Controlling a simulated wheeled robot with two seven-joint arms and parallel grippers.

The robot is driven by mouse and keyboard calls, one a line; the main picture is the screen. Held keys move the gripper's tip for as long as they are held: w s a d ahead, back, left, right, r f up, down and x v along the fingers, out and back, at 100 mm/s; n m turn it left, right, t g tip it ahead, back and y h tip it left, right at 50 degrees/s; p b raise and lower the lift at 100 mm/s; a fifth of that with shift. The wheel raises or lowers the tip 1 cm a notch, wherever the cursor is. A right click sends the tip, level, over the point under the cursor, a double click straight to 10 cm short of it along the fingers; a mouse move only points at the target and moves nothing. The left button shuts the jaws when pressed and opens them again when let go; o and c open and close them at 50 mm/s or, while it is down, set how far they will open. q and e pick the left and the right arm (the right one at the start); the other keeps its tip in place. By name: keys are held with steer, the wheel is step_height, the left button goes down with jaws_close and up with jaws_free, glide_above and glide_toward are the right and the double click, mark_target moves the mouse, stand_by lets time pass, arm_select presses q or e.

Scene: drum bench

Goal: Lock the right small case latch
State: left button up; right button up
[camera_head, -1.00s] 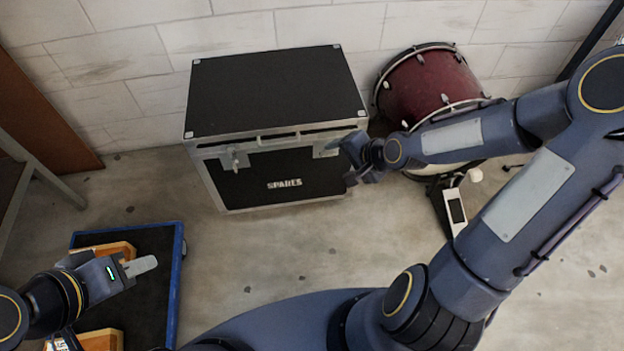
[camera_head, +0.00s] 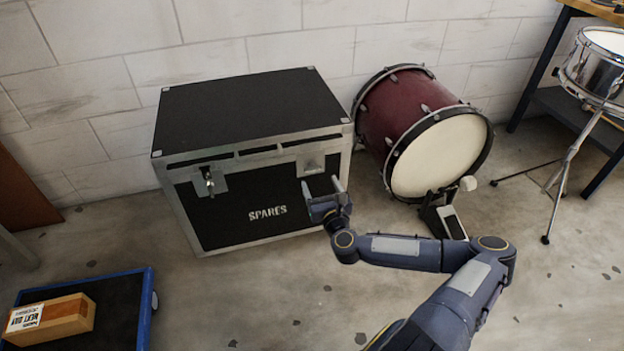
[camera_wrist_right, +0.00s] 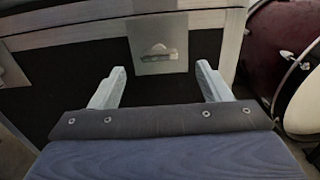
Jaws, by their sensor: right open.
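The black case (camera_head: 262,100) with metal edging and "SPARES" on its front stands against the wall with its lid down. Its right small latch (camera_head: 311,165) is a square metal plate near the upper right of the front; it also shows in the right wrist view (camera_wrist_right: 158,50), with a small pale piece at its middle. I cannot tell whether that piece is turned. My right gripper (camera_head: 321,184) is open and empty, just in front of and below the latch. Its fingers (camera_wrist_right: 160,78) are spread wide, apart from the plate. My left gripper is out of view.
The left latch (camera_head: 210,181) has a part sticking out. A red bass drum (camera_head: 400,105) with a pedal (camera_head: 452,222) stands close to the case's right. A blue-edged platform (camera_head: 115,312) carries a wooden box (camera_head: 55,318). The floor before the case is clear.

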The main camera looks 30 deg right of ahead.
mark_target(314, 171)
steer(key=shift+b+x, duration=0.55)
steer(key=shift+x, duration=2.2)
steer(key=c, duration=1)
